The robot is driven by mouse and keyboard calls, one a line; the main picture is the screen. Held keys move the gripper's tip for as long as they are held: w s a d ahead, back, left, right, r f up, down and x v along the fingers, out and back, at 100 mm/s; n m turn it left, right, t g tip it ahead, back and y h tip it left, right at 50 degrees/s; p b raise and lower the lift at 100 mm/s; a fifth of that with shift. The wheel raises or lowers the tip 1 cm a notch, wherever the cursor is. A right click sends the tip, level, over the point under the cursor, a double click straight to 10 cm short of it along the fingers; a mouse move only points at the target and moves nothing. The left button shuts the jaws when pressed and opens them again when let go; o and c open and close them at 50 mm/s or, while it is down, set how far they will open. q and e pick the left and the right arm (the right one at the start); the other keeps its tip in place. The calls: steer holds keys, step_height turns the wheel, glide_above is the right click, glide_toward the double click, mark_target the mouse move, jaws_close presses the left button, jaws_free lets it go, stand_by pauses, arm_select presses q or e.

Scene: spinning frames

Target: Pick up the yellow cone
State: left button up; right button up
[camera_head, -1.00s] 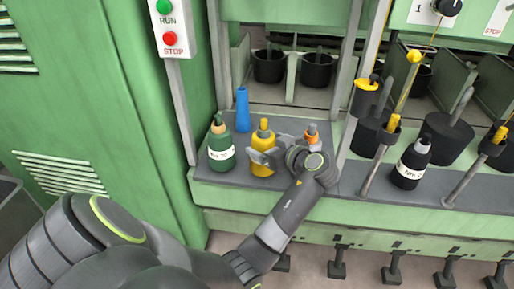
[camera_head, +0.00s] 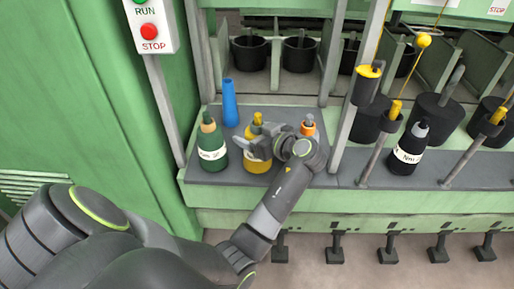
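The yellow cone (camera_head: 257,164) stands upright on the dark grey shelf (camera_head: 232,179), with a yellow tip. My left gripper (camera_head: 246,146) lies across its upper front and hides its middle. Its fingers look spread, one pointing past the cone's left side. I cannot tell whether they touch it. An orange-topped cone (camera_head: 308,122) stands just right, mostly hidden behind my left wrist. My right gripper is not in view.
A dark green cone (camera_head: 210,149) stands close on the left, with a blue tube (camera_head: 230,104) behind it. A black cone (camera_head: 408,150) stands to the right. A grey frame post (camera_head: 350,112) rises right of my wrist. Black pots (camera_head: 249,54) sit behind.

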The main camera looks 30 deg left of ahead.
arm_select(q)
steer(key=shift+a, duration=0.1)
steer(key=c, duration=1)
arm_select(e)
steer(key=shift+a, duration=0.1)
arm_select(q)
steer(key=shift+r, duration=0.1)
